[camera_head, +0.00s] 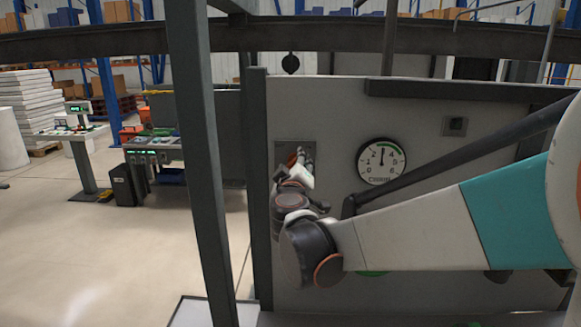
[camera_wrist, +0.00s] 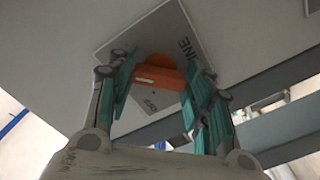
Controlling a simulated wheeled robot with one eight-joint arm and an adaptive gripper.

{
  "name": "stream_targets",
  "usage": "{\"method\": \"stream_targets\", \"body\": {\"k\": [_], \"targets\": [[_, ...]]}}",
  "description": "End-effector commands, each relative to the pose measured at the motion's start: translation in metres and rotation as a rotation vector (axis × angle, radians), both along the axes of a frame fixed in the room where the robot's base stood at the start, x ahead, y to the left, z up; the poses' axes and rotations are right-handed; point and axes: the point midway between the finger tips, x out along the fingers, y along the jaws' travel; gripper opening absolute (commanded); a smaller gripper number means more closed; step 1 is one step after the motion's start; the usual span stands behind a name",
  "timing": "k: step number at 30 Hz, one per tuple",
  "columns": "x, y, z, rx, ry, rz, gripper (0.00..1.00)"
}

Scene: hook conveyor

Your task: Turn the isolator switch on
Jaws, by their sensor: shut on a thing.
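The isolator switch shows in the wrist view as an orange handle (camera_wrist: 162,72) on a grey plate (camera_wrist: 158,28) with partly visible dark lettering. My gripper (camera_wrist: 158,84) has its teal fingers on either side of the handle, shut on it. In the head view the switch plate (camera_head: 283,153) is on the grey panel, left of the round gauge. The handle's on or off position cannot be told.
A grey post (camera_head: 203,160) stands left of my gripper, with another upright (camera_head: 260,190) nearer the panel. The floor (camera_head: 80,250) at the left is clear.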

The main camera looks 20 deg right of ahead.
Motion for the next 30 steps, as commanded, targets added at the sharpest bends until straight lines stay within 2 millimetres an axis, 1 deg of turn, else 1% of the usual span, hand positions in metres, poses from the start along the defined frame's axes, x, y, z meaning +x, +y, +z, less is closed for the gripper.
{"method": "stream_targets", "body": {"k": [1,13,14,15,16,17,26,30], "targets": [[-0.0025,-0.0003,-0.0018,0.008,0.0,-0.001,0.23],[-0.0026,-0.0003,-0.0019,0.014,-0.003,0.0,0.23],[-0.0026,-0.0003,-0.0019,0.014,-0.003,0.0,0.49],[-0.0026,-0.0002,-0.0018,0.014,-0.003,0.0,0.58],[-0.0025,-0.0002,-0.0018,0.013,-0.003,0.0,0.64],[-0.0024,-0.0001,-0.0017,0.013,-0.003,0.0,0.67],[-0.0018,0.0002,-0.0007,0.011,-0.003,0.001,0.67],[-0.0081,0.0027,-0.0005,0.011,-0.003,0.001,0.67]]}}
